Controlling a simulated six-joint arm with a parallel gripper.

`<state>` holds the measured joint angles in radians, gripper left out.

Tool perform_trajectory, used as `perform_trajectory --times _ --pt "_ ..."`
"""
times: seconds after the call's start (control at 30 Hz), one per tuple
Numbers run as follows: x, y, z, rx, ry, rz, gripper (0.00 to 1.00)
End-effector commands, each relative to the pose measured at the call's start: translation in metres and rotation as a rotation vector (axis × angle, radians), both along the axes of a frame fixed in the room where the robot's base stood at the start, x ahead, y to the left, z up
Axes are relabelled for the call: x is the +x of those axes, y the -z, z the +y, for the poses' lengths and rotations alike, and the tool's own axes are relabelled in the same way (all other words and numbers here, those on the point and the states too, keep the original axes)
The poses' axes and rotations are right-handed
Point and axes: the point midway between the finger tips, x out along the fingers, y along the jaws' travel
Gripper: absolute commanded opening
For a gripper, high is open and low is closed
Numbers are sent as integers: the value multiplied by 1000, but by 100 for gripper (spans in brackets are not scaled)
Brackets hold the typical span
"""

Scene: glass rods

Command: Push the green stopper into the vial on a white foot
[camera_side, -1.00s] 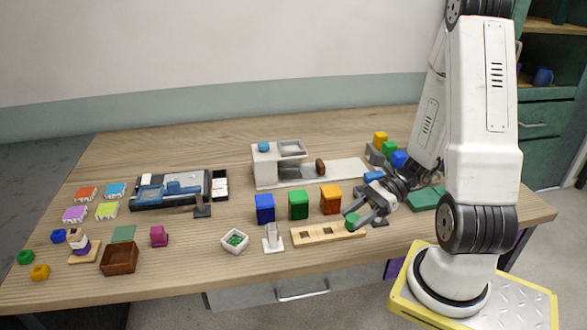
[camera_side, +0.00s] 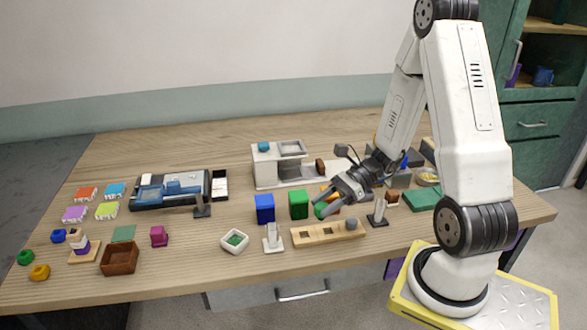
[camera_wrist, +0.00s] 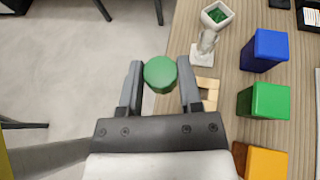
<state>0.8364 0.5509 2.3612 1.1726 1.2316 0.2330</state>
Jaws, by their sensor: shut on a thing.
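The green stopper (camera_wrist: 160,74) is between the two fingertips of my gripper (camera_wrist: 161,84), which is shut on it. In the side view my gripper (camera_side: 328,204) holds the stopper (camera_side: 320,211) in the air, in front of the green and orange blocks. The clear vial (camera_side: 272,232) stands upright on its white foot (camera_side: 273,246), to the left of and apart from the gripper. In the wrist view the vial (camera_wrist: 207,42) is up and right of the stopper, on its white foot (camera_wrist: 203,55).
A wooden rack (camera_side: 315,235) with holes lies right of the vial, with a grey piece (camera_side: 352,224) at its right end. A white dish (camera_side: 234,249) with green contents is left of the vial. Blue (camera_side: 265,208) and green (camera_side: 298,204) blocks stand behind.

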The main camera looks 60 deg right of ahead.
Motion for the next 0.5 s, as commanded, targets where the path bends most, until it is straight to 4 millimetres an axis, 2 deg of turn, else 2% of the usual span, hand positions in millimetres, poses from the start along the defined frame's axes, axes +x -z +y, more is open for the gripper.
perform_trajectory --times 0.1,0.3,0.5 --pt "31 1 7 -2 -8 -1 0" --pt "76 0 22 7 -5 -9 0" --pt "103 -2 35 18 -3 -14 0"
